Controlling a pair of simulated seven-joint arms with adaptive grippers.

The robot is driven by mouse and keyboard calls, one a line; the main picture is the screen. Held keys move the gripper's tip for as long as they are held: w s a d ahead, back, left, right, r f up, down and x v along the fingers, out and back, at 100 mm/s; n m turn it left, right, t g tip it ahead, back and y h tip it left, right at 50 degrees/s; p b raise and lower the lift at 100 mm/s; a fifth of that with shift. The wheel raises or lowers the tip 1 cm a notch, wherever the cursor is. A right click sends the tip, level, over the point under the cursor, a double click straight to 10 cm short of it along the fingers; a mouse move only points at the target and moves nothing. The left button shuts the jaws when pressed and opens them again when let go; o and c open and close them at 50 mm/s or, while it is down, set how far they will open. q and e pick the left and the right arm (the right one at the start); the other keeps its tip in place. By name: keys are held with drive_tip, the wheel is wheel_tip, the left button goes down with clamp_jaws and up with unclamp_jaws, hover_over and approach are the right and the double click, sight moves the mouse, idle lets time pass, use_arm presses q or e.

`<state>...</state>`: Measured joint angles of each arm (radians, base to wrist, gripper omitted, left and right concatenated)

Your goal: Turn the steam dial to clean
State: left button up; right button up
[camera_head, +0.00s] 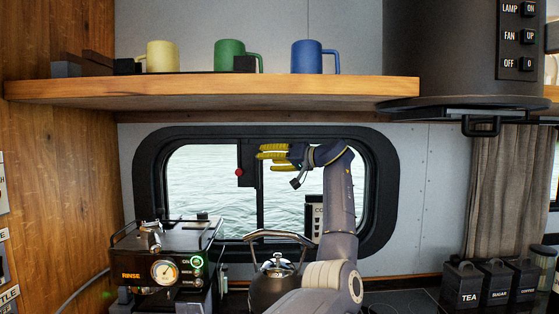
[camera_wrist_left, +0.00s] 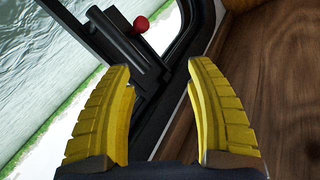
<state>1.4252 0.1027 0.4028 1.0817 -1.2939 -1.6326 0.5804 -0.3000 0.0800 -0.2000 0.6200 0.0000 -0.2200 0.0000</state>
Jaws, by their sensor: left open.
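A black coffee machine (camera_head: 125,257) stands at the lower left of the head view. An orange display on its front reads RINSE (camera_head: 131,276). Beside it is a round white gauge (camera_head: 165,272). Right of the gauge are a green-lit round control (camera_head: 197,262) and a lower control (camera_head: 199,283); their labels are too small to read, so I cannot tell which is the steam dial or its setting. My left gripper (camera_head: 270,153) has yellow fingers, points left in front of the window, and is well above the machine. In the wrist view it is open and empty (camera_wrist_left: 151,70).
A window latch with a red knob (camera_head: 239,172) is just left of my fingers; the knob also shows in the wrist view (camera_wrist_left: 141,24). A kettle (camera_head: 275,285) stands right of the machine. A wooden shelf (camera_head: 210,89) with mugs is above. Canisters (camera_head: 496,283) stand at right.

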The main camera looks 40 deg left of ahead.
use_arm(q)
drive_tip(key=shift+w+d+m+t, duration=0.5)
drive_tip(key=shift+w+d+m, duration=0.1)
drive_tip(key=shift+w+d, duration=0.15)
